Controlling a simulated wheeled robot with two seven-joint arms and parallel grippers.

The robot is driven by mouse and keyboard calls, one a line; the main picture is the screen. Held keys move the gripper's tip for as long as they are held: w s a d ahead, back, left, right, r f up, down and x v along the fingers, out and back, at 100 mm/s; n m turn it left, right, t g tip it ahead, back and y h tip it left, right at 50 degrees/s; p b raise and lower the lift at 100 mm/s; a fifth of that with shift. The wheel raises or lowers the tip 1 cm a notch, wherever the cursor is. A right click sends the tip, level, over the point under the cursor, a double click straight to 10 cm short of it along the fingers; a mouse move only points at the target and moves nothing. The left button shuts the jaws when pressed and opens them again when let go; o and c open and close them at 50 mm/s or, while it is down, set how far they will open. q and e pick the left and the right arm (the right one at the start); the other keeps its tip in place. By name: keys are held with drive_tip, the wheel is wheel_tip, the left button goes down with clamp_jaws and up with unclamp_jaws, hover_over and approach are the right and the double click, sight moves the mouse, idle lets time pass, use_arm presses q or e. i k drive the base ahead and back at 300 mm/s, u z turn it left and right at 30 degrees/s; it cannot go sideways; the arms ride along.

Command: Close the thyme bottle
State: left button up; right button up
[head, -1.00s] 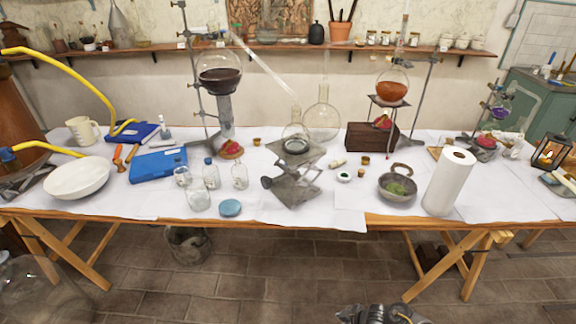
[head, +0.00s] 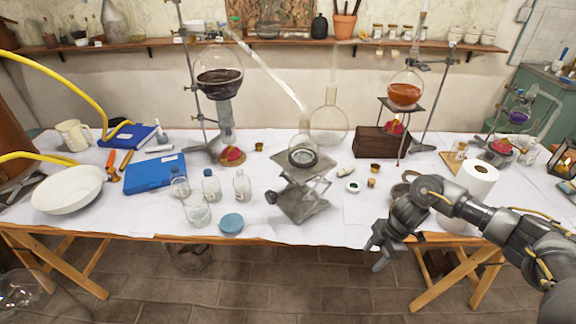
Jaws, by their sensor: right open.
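No bottle can be read as labelled thyme from here. Several small clear glass bottles stand at the front left of the table: one at the left (head: 180,184), a blue-topped one (head: 211,187) in the middle, and one at the right (head: 242,186). A wider clear jar (head: 198,213) stands in front of them, with a round blue lid (head: 231,223) lying flat beside it. A small white pot with green inside (head: 352,187) stands mid-table near a cork (head: 371,183). My right gripper (head: 375,250) is open and empty by the front edge, well right of the bottles. My left gripper is not in view.
A lab jack (head: 303,205) with a flask stands mid-table. A stone mortar is mostly hidden behind my right arm, near the paper roll (head: 479,178). A white bowl (head: 68,190) and blue book (head: 154,173) are at left.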

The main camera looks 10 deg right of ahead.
sight(241, 182)
drive_tip(key=i, duration=1.65)
